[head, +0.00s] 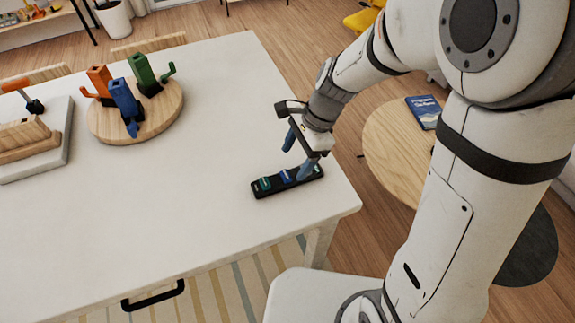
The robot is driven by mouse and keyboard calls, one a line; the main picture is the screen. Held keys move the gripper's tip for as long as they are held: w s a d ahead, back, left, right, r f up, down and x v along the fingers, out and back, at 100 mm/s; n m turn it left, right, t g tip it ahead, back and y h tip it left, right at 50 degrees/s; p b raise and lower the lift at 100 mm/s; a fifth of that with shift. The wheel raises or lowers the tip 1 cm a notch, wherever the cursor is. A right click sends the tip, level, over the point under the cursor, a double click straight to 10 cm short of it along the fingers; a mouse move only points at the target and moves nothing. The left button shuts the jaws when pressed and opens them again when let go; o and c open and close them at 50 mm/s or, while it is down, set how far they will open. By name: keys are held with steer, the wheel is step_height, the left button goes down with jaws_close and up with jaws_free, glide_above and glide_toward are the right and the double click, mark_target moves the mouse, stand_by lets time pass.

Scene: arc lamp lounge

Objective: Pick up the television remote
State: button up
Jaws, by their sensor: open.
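A long black object (261,191) with green and blue patches on top lies flat near the right front corner of the white table. It may be the television remote, but it is too small to tell for sure. My gripper (297,157) is open, with its blue-grey fingers spread. It is just above the right part of the black object and partly covers it. I cannot tell whether a fingertip touches the object. Nothing is seen held between the fingers.
A round wooden board (103,126) with orange, blue and green items stands at the back left of the white table (180,230). A pale tray (50,165) is at far left. A round side table (395,150) bears a blue book (424,111). The table's middle is clear.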

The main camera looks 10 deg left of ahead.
mark_target(288, 175)
steer(key=x, duration=0.7)
steer(key=shift+w+d+f, duration=0.2)
steer(key=shift+w+f, duration=0.1)
steer(key=shift+f, duration=0.15)
steer(key=shift+c, duration=0.2)
steer(key=c, duration=1.1)
